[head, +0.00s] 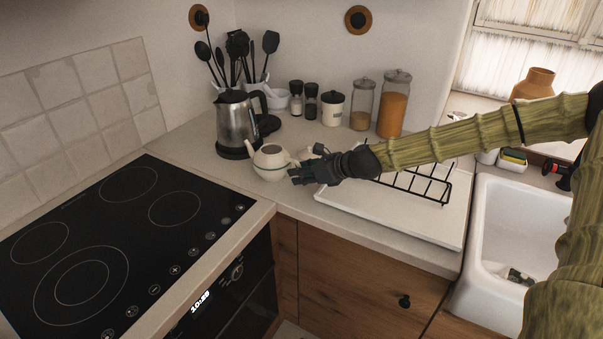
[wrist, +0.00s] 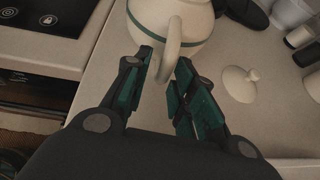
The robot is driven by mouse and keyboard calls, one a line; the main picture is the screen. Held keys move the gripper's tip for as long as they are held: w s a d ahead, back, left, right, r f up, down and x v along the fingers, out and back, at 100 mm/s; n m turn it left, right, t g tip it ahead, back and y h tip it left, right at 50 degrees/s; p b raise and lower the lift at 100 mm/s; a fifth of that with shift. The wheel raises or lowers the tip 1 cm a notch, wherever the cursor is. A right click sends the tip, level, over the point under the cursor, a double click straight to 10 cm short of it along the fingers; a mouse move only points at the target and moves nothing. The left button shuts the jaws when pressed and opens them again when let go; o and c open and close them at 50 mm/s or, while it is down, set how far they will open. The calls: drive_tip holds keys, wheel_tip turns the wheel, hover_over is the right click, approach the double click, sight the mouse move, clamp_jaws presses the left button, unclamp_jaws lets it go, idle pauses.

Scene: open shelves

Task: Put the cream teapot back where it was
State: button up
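The cream teapot (head: 271,164) stands on the counter beside the kettle, near the hob's back corner. Its top looks open in the head view. In the wrist view the teapot (wrist: 199,20) has a green band, and its looped handle (wrist: 173,48) points toward me. My gripper (head: 299,176) is low at the teapot's right side. In the wrist view my gripper (wrist: 166,66) has its fingers apart, on either side of the handle; whether they touch it is unclear. A cream lid (wrist: 240,85) with a knob lies on the counter to the right.
A steel kettle (head: 233,125) stands just behind the teapot. The black hob (head: 110,240) is at left. A white board (head: 390,215) with a black wire rack (head: 425,186) lies under my arm, before the sink (head: 515,225). Jars (head: 394,105) and a utensil holder line the back.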

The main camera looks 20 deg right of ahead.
drive_tip(key=shift+d+r, duration=0.1)
idle(0.3)
drive_tip(key=shift+v, duration=1.25)
drive_tip(key=shift+p+v, duration=0.65)
drive_tip(key=shift+v, duration=4)
